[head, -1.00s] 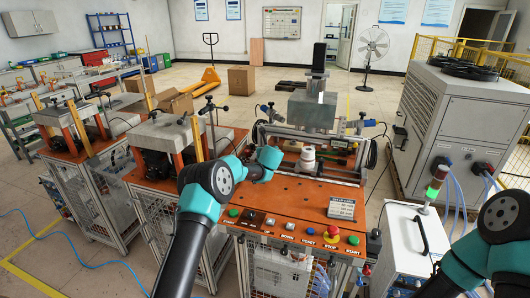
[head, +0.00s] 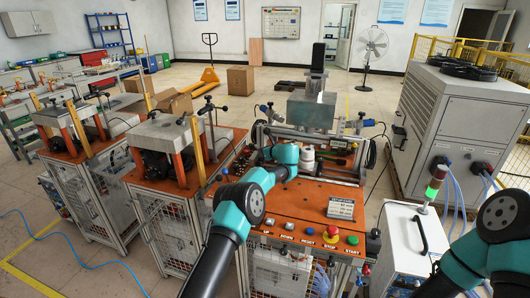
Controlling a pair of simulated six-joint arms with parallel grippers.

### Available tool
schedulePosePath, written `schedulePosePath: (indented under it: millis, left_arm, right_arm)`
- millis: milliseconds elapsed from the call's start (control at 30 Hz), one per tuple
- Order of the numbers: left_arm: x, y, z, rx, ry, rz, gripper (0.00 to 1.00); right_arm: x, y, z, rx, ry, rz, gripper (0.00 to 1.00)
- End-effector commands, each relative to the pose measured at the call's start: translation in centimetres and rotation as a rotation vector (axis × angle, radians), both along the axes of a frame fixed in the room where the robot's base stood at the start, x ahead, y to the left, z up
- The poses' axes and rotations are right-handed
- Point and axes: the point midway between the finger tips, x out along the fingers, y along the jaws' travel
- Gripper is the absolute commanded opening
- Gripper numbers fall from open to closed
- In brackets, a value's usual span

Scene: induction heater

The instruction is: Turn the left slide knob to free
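The orange-topped induction heater bench (head: 300,213) stands at the centre of the head view. A row of controls (head: 307,231) runs along its front edge. My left gripper's fingers cannot be made out. Only my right arm's upper links show, and its gripper is outside the picture.
A metal block (head: 311,110) stands above the fixture. Blue-ended parts flank it on the left (head: 265,108) and right (head: 369,123). A label plate (head: 341,208) sits front right on the bench. A white cabinet (head: 405,232) stands to its right.

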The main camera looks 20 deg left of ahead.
Motion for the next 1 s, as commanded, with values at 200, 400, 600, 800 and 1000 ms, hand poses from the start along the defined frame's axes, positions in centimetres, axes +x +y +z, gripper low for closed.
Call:
schedulePosePath:
  millis: [200,400,600,800,1000]
  left_arm:
    - [0.01,0.0,0.02,0.001,-0.001,0.028,0.09]
    - [0.01,0.02,0.02,0.0,0.0,0.033,0.09]
    - [0.0,0.04,0.02,0.0,0.0,0.033,0.09]
    - [0.02,0.02,0.01,0.0,0.0,0.031,0.5]
    - [0.02,0.0,0.01,0.0,0.0,0.031,0.55]
  right_arm:
    - [0.0,0.0,0.0,0.0,0.0,0.0,0.43]
    - [0.0,0.0,0.0,0.0,0.0,0.0,0.43]
    - [0.0,0.0,0.0,0.0,0.0,0.0,0.43]
    - [0.0,0.0,0.0,0.0,0.0,0.0,0.43]
    - [0.0,0.0,0.0,0.0,0.0,0.0,0.43]
